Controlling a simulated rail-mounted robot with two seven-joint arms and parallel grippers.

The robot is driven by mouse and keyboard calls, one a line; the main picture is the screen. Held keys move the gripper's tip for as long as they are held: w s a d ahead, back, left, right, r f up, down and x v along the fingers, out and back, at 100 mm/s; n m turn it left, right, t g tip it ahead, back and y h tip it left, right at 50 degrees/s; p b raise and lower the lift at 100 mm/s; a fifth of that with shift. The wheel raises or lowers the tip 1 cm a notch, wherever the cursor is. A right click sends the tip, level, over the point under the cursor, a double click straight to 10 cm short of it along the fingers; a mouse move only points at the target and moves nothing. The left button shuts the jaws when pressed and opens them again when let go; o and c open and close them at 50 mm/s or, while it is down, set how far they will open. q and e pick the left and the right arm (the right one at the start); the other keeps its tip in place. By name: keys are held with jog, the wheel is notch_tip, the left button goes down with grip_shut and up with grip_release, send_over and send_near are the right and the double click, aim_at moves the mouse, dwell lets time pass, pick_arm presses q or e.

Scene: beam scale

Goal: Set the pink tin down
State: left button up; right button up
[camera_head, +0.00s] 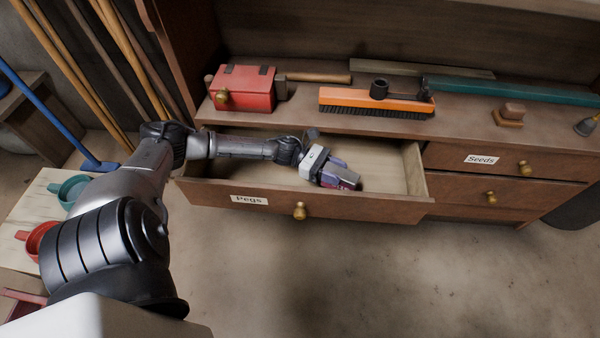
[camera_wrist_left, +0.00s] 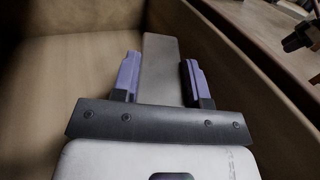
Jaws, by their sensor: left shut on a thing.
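My left gripper (camera_head: 338,175), with purple fingers, is down inside the open Pegs drawer (camera_head: 295,205). It is shut on a box-shaped thing (camera_head: 344,179) with a grey face and a dark pinkish side, which I take for the pink tin. In the left wrist view the fingers (camera_wrist_left: 160,82) stand on both sides of the long grey face of this tin (camera_wrist_left: 160,58). I cannot tell whether the tin touches the drawer floor.
The drawer's right part (camera_head: 385,165) is bare. On the bench above are a red box (camera_head: 245,88), an orange brush (camera_head: 375,101) and a teal bar (camera_head: 510,91). The Seeds drawer (camera_head: 450,157) is shut. Cups (camera_head: 70,190) stand on a board at the left.

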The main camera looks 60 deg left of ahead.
pick_arm(q)
jog(key=s+a, duration=0.1)
jog(key=s, duration=0.1)
jog(key=s+a, duration=0.1)
jog(key=s, duration=0.1)
jog(key=s+a, duration=0.2)
jog(key=shift+s, duration=0.2)
jog(key=shift+s+a, duration=0.3)
jog(key=shift+s, duration=0.2)
jog(key=shift+s+a, duration=0.25)
jog(key=shift+s, duration=0.25)
jog(key=shift+s+a+f+b, duration=0.15)
jog(key=shift+f+b, duration=0.35)
jog(key=shift+b, duration=0.3)
jog(key=shift+f, duration=0.25)
jog(key=shift+f, duration=0.1)
jog(key=o, duration=1)
